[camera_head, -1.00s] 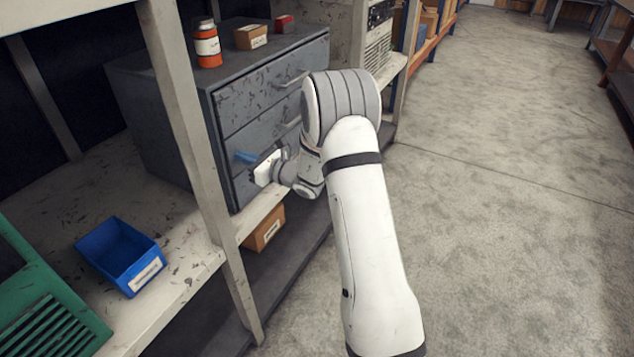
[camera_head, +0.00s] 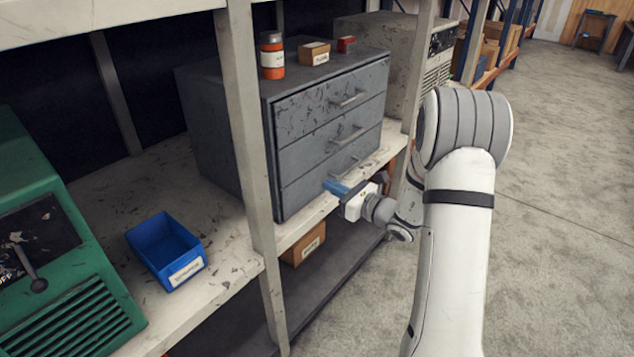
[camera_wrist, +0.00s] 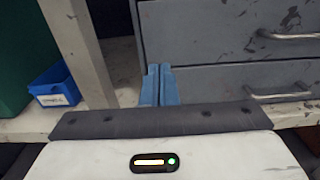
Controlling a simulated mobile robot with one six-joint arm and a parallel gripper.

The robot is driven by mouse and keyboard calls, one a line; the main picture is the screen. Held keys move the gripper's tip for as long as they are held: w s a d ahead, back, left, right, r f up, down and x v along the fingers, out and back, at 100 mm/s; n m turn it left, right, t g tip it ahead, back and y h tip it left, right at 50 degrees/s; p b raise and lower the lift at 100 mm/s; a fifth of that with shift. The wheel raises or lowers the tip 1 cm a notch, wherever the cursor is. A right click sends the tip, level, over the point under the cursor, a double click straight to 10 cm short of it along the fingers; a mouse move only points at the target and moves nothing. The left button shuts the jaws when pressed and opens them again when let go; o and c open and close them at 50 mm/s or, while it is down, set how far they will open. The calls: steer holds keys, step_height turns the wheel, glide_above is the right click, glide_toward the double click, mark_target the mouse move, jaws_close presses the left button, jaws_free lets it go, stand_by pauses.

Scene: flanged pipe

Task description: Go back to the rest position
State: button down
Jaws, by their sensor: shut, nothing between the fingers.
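My gripper (camera_head: 336,187) has blue fingers and is in front of the lower drawers of a grey three-drawer cabinet (camera_head: 225,150). In the wrist view the two blue fingers (camera_wrist: 158,84) are together with nothing between them. Behind them are the cabinet's drawer fronts (camera_wrist: 220,85) and pull handles (camera_wrist: 290,36). I cannot tell whether the fingertips touch the cabinet. All the drawers look closed. My white arm reaches in from the lower right of the head view.
A shelf post (camera_head: 250,130) stands left of my gripper. A blue bin (camera_head: 166,252) and a green machine (camera_head: 60,270) are on the shelf at left. An orange jar (camera_head: 272,58) and small boxes (camera_head: 314,53) stand on the cabinet. Open floor (camera_head: 560,220) lies to the right.

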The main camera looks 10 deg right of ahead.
steer(key=s+a+r+n+g+p, duration=0.1)
steer(key=s+a+r+n+g, duration=0.2)
steer(key=s+a+n+g, duration=0.5)
steer(key=s+a+r+n+g+p, duration=0.15)
steer(key=s+r+n+g, duration=0.25)
steer(key=s+n, duration=0.5)
steer(key=s+d+r+n+h+p, duration=0.1)
steer(key=s+d+n+h, duration=0.4)
steer(key=s+h, duration=0.1)
steer(key=s+d+r+n+t+h+p, duration=0.1)
steer(key=s+d+n+h, duration=0.3)
steer(key=s, duration=0.5)
steer(key=shift+s+d+r+n+h, duration=0.35)
steer(key=shift+r+n+h, duration=0.4)
steer(key=shift+h, duration=0.25)
steer(key=shift+f, duration=0.1)
